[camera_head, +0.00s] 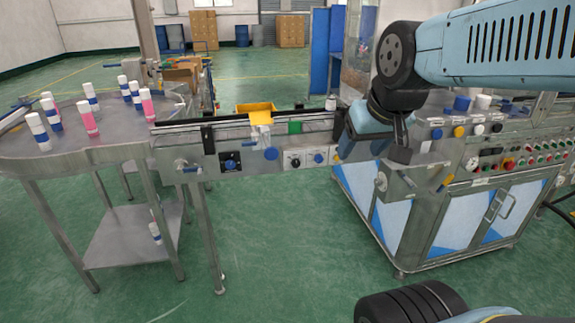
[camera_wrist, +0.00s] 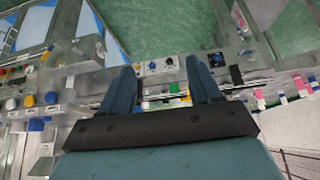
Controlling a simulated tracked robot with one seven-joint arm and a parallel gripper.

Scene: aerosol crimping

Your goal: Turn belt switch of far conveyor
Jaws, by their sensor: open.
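The conveyor (camera_head: 190,143) runs across the middle of the head view, with controls on its front side. A black rotary switch on a white plate (camera_head: 294,161) sits beside a blue button (camera_head: 320,158). My gripper (camera_head: 362,148) is to the right of these controls, partly hard to make out against the machine. In the wrist view my gripper (camera_wrist: 161,66) is open and empty, its two teal fingers spread. The white-plate switch (camera_wrist: 152,67) appears between the fingertips, apart from them.
A round steel table (camera_head: 110,140) with several white, blue and pink bottles stands at the left. A machine cabinet (camera_head: 470,220) with buttons and knobs stands at the right, close to my arm.

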